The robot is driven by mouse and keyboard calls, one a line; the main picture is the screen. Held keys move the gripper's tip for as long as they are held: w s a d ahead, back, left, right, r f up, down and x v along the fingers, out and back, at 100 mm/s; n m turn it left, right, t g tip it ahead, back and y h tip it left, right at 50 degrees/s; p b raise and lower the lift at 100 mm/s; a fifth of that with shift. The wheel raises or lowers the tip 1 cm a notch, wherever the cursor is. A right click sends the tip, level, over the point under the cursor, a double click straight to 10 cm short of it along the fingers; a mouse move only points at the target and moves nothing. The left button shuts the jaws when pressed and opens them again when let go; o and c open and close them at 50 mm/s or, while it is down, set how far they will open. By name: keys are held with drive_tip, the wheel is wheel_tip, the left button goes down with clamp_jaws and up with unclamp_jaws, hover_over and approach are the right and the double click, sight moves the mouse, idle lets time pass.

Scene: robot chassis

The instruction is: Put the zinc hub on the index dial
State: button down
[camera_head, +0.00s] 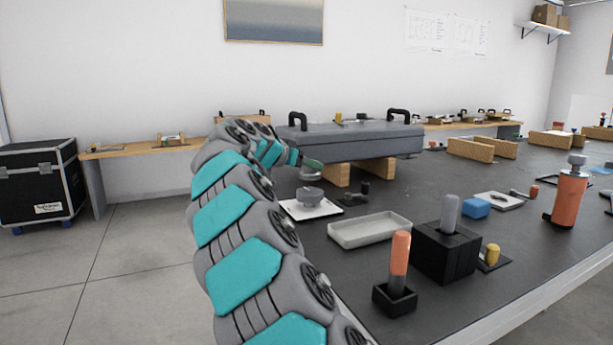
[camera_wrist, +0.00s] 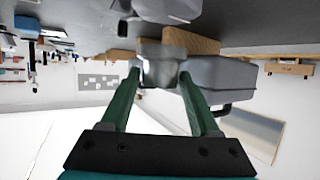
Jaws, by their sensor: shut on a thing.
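My gripper (camera_head: 309,164) is shut on a small grey metal part, the zinc hub (camera_wrist: 160,66), held between its green fingertips in the wrist view. In the head view the hub (camera_head: 311,176) shows only in part under the fingers. Beneath it a grey round piece (camera_head: 310,194) stands on a white square plate (camera_head: 300,212), which looks like the index dial. The held hub appears to be above this piece, with a small gap.
A big grey lidded case (camera_head: 350,140) on wooden blocks (camera_head: 336,174) stands just behind. A pale tray (camera_head: 369,231), a black block with a grey peg (camera_head: 447,252) and an orange-handled piece (camera_head: 399,262) lie nearer. A small dark fitting (camera_head: 357,194) stands right of the plate.

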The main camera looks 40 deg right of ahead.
sight(305, 175)
drive_tip(key=shift+f, duration=1.75)
drive_tip(key=shift+f, duration=0.2)
drive_tip(key=shift+c, duration=0.6)
unclamp_jaws()
drive_tip(key=shift+r, duration=0.15)
drive_tip(key=shift+r+p, duration=0.2)
drive_tip(key=shift+p, duration=0.15)
drive_tip(key=b+v, duration=0.1)
drive_tip(key=v, duration=1.1)
drive_tip(key=shift+b, duration=0.35)
drive_tip(key=shift+f, duration=0.1)
